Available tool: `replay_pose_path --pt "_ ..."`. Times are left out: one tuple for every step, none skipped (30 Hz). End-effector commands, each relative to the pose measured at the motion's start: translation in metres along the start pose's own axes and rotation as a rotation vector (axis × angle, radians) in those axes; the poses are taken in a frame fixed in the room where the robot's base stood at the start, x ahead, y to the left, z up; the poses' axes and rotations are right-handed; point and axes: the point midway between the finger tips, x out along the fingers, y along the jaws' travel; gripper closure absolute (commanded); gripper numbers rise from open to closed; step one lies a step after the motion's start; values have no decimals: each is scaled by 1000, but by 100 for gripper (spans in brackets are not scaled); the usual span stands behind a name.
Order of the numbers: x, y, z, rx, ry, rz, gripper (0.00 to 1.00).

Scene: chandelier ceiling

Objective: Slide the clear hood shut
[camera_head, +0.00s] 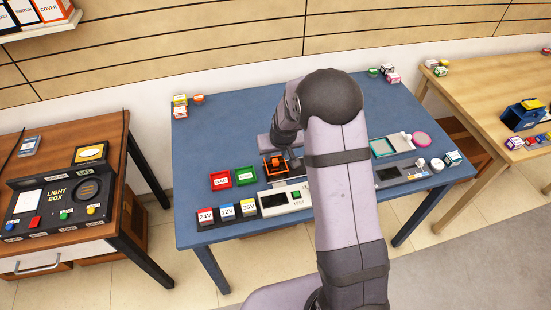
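I cannot make out a clear hood in the head view; it is see-through, too small or hidden by my arm. A pale tester (272,212) with a dark window, a green button and the word TEST stands at the front of the blue table, its right part hidden behind my arm. Behind it sits a small dark fixture with an orange part (283,155). My gripper (293,162) is low over the table beside the orange part, small and dark. Whether its fingers are open or touch anything is not visible.
Red (220,181) and green (246,176) trays lie left of the orange part. Right of my arm are a grey device (389,174), a teal-framed piece (383,147) and a pink ring (423,140).

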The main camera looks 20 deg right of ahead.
Motion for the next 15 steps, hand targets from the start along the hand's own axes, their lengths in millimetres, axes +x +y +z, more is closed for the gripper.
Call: replay_pose_path --pt "-4 0 0 0 1 0 66" --pt "-6 0 0 0 1 0 66" --pt "-8 0 0 0 1 0 66" --pt "-10 0 0 -1 1 0 66" --pt "-12 0 0 -1 1 0 66" --pt "-13 0 0 -1 0 0 66" --pt "-14 0 1 -1 -1 0 66" --pt "-15 0 1 -1 -1 0 66" --pt "-15 0 1 -1 -1 0 66" --pt "-16 0 1 -1 -2 0 66" --pt "-16 0 1 -1 -2 0 66" --pt "-16 0 1 -1 -2 0 66" --pt "-16 0 1 -1 -2 0 66" --pt "-16 0 1 -1 -2 0 66" --pt "-16 0 1 -1 -2 0 66"
